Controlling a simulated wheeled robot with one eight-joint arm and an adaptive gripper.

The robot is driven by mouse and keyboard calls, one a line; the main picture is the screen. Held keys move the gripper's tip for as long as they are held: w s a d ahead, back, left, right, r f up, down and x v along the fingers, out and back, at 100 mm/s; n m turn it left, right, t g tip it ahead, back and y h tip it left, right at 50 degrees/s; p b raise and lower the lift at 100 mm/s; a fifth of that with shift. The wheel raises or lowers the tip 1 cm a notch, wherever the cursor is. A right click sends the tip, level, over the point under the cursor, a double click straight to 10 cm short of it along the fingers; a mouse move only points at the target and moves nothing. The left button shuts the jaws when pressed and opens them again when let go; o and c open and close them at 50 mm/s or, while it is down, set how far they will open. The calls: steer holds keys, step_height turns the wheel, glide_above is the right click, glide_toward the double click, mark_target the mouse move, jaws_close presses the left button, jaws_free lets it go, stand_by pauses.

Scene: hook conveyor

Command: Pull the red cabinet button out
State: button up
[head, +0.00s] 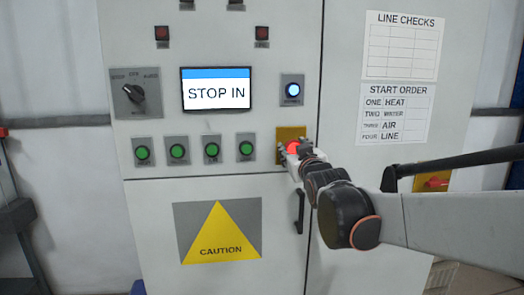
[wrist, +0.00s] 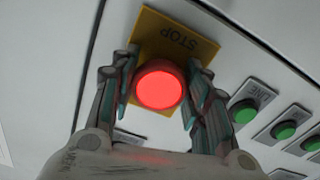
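The red button (wrist: 160,86) sits on a yellow plate (wrist: 178,42) marked STOP in the wrist view. In the head view the red button (head: 292,148) is partly covered by my gripper, on its yellow plate (head: 288,133) at the lower right of the cabinet panel. My gripper (wrist: 158,90) has one finger on each side of the button, with the fingers apart. Gaps seem to show between the fingers and the button; contact is hard to tell. The screen (head: 217,90) reads STOP IN.
A row of green buttons (head: 212,150) lies left of the red button. A blue-lit button (head: 292,90) is above it. A rotary switch (head: 135,93) is at the upper left. A black door handle (head: 299,212) is just below my gripper.

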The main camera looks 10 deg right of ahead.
jaws_close()
steer(key=shift+s+p, duration=0.7)
steer(key=shift+w, duration=0.1)
steer(key=o, duration=1.2)
jaws_free()
steer(key=shift+s, duration=0.2)
steer(key=s, duration=1.1)
steer(key=shift+s, duration=0.35)
